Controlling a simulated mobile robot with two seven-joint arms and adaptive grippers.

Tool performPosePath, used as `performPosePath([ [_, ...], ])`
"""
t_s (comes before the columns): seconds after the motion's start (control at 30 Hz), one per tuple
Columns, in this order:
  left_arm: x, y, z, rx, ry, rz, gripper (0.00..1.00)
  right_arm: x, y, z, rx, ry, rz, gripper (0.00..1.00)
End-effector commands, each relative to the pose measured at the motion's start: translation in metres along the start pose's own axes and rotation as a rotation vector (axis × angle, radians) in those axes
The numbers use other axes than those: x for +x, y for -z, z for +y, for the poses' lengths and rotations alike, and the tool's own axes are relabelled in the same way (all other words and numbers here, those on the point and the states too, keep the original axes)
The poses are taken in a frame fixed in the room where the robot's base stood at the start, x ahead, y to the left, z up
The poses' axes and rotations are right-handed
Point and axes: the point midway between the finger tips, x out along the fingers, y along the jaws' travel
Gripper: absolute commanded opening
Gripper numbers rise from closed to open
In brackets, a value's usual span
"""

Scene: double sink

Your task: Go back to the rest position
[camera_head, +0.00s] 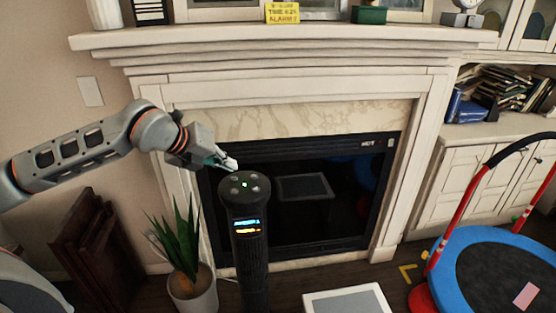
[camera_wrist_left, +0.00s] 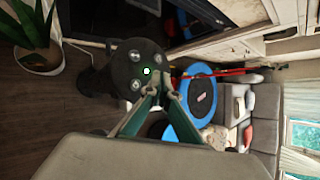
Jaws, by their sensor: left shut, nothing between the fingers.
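My left gripper (camera_head: 229,164) reaches in from the left at the end of my left arm and is shut and empty. Its fingertips are close above the top of a black cylindrical tower (camera_head: 243,189) with several buttons and a small green light. In the left wrist view, the two closed fingers (camera_wrist_left: 171,88) show beside the round top of the tower (camera_wrist_left: 135,66). I cannot tell whether the fingertips touch it. My right gripper is not in view.
A white fireplace (camera_head: 425,150) stands behind the tower. A potted plant (camera_head: 185,250) stands left of the tower. A white box (camera_head: 347,302) is at the bottom middle. A blue-rimmed trampoline (camera_head: 450,262) with a red handle is at right. Mantel items line the top.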

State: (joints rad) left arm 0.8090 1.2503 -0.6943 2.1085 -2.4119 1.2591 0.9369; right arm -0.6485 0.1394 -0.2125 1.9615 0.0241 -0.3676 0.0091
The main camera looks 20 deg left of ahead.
Motion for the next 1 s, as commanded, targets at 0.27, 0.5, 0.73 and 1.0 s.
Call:
performPosePath([
  [0.27,0.015,0.032,-0.014,-0.002,0.064,0.083,0.00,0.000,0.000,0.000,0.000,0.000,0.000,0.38],
  [0.5,0.044,0.161,-0.089,-0.112,0.418,0.402,0.00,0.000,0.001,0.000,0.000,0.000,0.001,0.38],
  [0.73,0.034,0.231,-0.155,-0.477,0.808,0.563,0.00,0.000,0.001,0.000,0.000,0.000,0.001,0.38],
  [1.0,0.060,0.236,-0.132,-1.139,0.983,0.453,0.00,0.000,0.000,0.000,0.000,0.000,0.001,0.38],
])
